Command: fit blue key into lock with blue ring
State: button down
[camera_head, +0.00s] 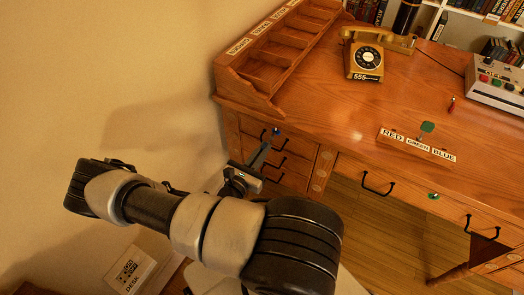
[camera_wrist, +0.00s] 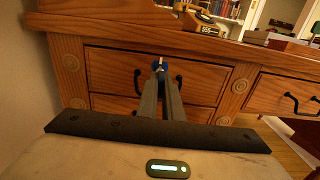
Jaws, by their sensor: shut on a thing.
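My gripper (camera_head: 269,143) reaches to the front of the desk's left drawers, its long fingers closed together. In the wrist view the fingertips (camera_wrist: 160,78) are shut on a small blue piece, which I take for the blue key (camera_wrist: 157,66). Blue also shows at the fingertips in the head view (camera_head: 276,131), close to the upper drawer front (camera_head: 252,127). The lock and its blue ring cannot be told apart from the key here. I cannot tell whether the key touches the lock or is in it.
A green-ringed lock (camera_head: 433,196) is on the middle drawer. A red piece (camera_head: 452,104) and a green piece (camera_head: 427,127) lie on the desktop near the RED, GREEN, BLUE label strip (camera_head: 417,146). Black drawer handles (camera_head: 378,184) stick out. A telephone (camera_head: 366,60) stands behind.

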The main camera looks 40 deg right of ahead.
jog(key=shift+x, duration=1.3)
jog(key=c, duration=1.4)
grip_release()
jog(key=shift+o, duration=0.2)
jog(key=shift+p, duration=0.35)
jog(key=shift+a, duration=0.1)
